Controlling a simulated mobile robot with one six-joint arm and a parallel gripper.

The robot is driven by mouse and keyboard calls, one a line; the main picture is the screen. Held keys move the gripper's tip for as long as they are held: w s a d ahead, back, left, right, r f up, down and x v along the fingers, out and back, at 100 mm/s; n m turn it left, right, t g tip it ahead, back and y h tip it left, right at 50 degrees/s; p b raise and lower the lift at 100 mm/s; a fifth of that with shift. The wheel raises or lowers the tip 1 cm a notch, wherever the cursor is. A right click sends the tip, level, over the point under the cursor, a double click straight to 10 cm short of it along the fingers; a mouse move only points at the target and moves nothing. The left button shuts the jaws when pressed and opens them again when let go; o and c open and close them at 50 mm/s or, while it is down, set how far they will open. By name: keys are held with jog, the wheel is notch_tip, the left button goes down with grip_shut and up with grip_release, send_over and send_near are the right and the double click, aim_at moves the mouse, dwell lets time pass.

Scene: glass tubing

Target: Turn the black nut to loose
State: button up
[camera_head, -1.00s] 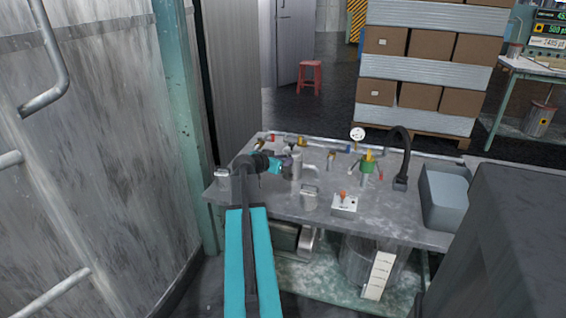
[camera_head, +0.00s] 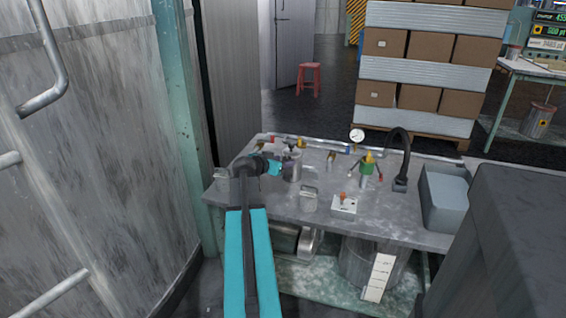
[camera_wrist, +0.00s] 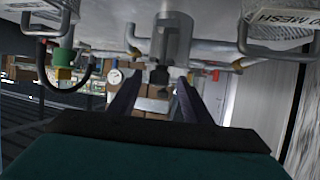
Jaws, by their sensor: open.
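My gripper (camera_head: 277,167) is at the back left of the grey bench, beside an upright grey metal cylinder (camera_head: 293,172). In the wrist view, which looks upside down, my gripper (camera_wrist: 158,84) has its two dark fingers apart, with nothing held between them. The grey cylinder (camera_wrist: 171,38) hangs just beyond the fingertips there. A small dark piece (camera_wrist: 159,75) at its end lies between the fingertips and may be the black nut. I cannot tell whether the fingers touch it. In the head view I cannot make out the nut.
The bench (camera_head: 260,205) bears a metal can (camera_head: 310,198), a white switch box (camera_head: 344,205), a green-topped fitting (camera_head: 367,168), a round gauge (camera_head: 357,135), a black bent hose (camera_head: 405,150) and a grey bin (camera_head: 446,198). Pipes run along its back edge.

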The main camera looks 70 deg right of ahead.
jog(key=v, duration=1.3)
jog(key=shift+a, duration=0.15)
jog(key=shift+s, duration=0.1)
